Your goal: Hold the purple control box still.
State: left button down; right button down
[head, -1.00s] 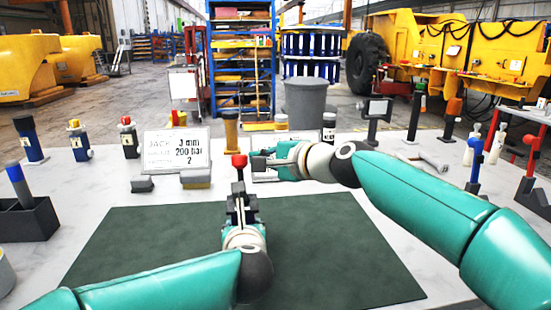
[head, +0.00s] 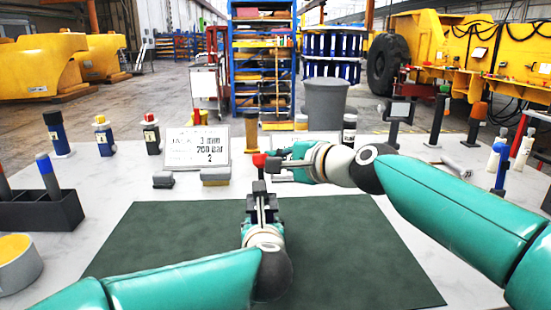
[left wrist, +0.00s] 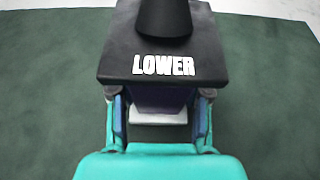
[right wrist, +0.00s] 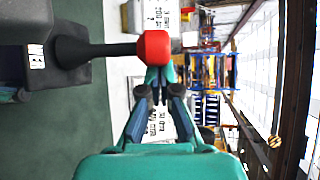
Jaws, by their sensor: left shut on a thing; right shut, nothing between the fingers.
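The purple control box (left wrist: 155,98) shows in the left wrist view under a black top plate (left wrist: 120,45) marked LOWER. My left gripper (head: 262,206) is shut on the box, with a finger on each side of its body, over the green mat. A black lever with a red knob (head: 259,160) rises from the box; the knob also shows in the right wrist view (right wrist: 154,47). My right gripper (right wrist: 157,82) is shut and empty, its fingertips right beside the knob; I cannot tell if they touch it. In the head view my left gripper hides most of the box.
The green mat (head: 150,240) is mostly bare around the box. A white sign (head: 197,146) and grey blocks (head: 215,176) stand behind it. A dark holder (head: 45,212) and a grey round container (head: 15,265) are at left. Several small posts line the table's back.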

pick_arm(q)
jog(key=shift+r, duration=0.1)
pick_arm(e)
jog(key=shift+s+r, duration=0.15)
jog(key=shift+s, duration=0.15)
jog(key=shift+s+a+r, duration=0.1)
jog(key=shift+s+r, duration=0.05)
jog(key=shift+s, duration=0.4)
jog(key=shift+s+r, duration=0.1)
jog(key=shift+s, duration=0.85)
jog(key=shift+s+f, duration=0.15)
jog(key=shift+s, duration=0.65)
jog(key=shift+s+f, duration=0.15)
jog(key=shift+s, duration=0.65)
jog(key=w+d+r, duration=0.2)
jog(key=w+d, duration=0.1)
pick_arm(q)
jog(key=shift+c, duration=2.2)
grip_release()
pick_arm(e)
jog(key=s+d+f, duration=0.4)
jog(key=s+d, duration=0.1)
jog(key=s, duration=0.2)
jog(key=shift+s+d, duration=0.15)
jog(key=shift+s, duration=0.05)
